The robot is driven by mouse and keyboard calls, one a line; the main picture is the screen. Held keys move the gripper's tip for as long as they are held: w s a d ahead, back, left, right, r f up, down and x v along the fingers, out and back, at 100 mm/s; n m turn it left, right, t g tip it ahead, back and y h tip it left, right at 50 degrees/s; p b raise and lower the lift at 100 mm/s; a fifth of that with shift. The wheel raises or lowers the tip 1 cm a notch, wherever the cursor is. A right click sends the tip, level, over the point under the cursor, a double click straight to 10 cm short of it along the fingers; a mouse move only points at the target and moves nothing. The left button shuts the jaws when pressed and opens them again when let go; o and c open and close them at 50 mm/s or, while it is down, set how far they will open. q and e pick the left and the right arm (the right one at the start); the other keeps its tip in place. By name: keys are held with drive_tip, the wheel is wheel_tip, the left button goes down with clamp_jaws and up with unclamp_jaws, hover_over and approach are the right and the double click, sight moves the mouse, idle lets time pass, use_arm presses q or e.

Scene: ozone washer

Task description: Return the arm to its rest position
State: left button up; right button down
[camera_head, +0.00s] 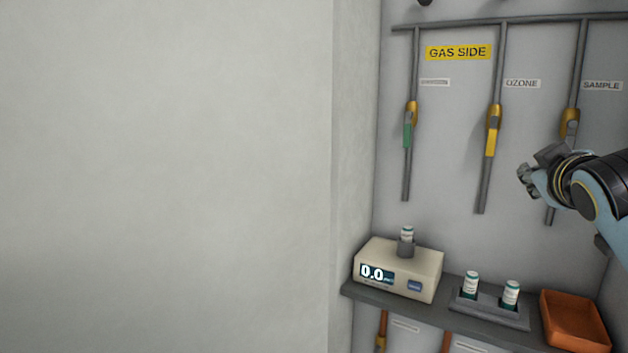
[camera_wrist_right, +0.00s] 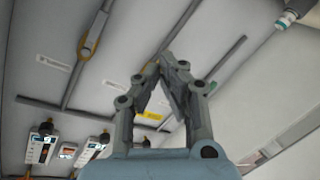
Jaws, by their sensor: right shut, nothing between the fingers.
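My right gripper (camera_head: 525,176) comes in from the right edge of the head view, on a blue and black arm. It appears in front of the gas panel wall, near the lower part of the SAMPLE pipe. In the right wrist view the two grey fingers of the right gripper (camera_wrist_right: 168,62) meet at the tips, with nothing between them. My left gripper is in neither view.
Pipes with a green valve handle (camera_head: 408,135) and a yellow one (camera_head: 491,143) run down the wall. Below, a shelf (camera_head: 390,302) carries a beige meter (camera_head: 421,266) reading 0.0, a rack (camera_head: 487,312) with two vials and an orange tray (camera_head: 572,337). A blank wall fills the left.

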drive_tip(key=s+a+f+m+g+y, duration=0.1)
drive_tip(key=s+a+f+g, duration=0.15)
drive_tip(key=s+f, duration=0.5)
drive_tip(key=s+a+f+g+y, duration=0.1)
drive_tip(key=s+f+g, duration=0.2)
drive_tip(key=s+f, duration=0.5)
drive_tip(key=s+a+f+m+g+y, duration=0.1)
drive_tip(key=s+a+f+g, duration=0.15)
drive_tip(key=s, duration=0.45)
drive_tip(key=s+a+f+g+y, duration=0.1)
drive_tip(key=s+f, duration=0.3)
drive_tip(key=s, duration=0.3)
drive_tip(key=s+a+f+m+g+y, duration=0.1)
drive_tip(key=s+a+f+g, duration=0.15)
drive_tip(key=s, duration=0.45)
drive_tip(key=s+d+f+g+b, duration=0.1)
drive_tip(key=d+f+b, duration=0.15)
drive_tip(key=f, duration=1.45)
drive_tip(key=s+d+f+b, duration=0.15)
drive_tip(key=f+b, duration=0.25)
drive_tip(key=f, duration=1.4)
drive_tip(key=s+f+g+b, duration=0.1)
drive_tip(key=s+f+b, duration=0.3)
drive_tip(key=s+f, duration=1.3)
drive_tip(key=shift+s+d+f, duration=0.15)
drive_tip(key=shift+s+f, duration=0.15)
drive_tip(key=shift+f, duration=0.35)
drive_tip(key=shift+d+g, duration=0.1)
drive_tip(key=shift+g, duration=0.25)
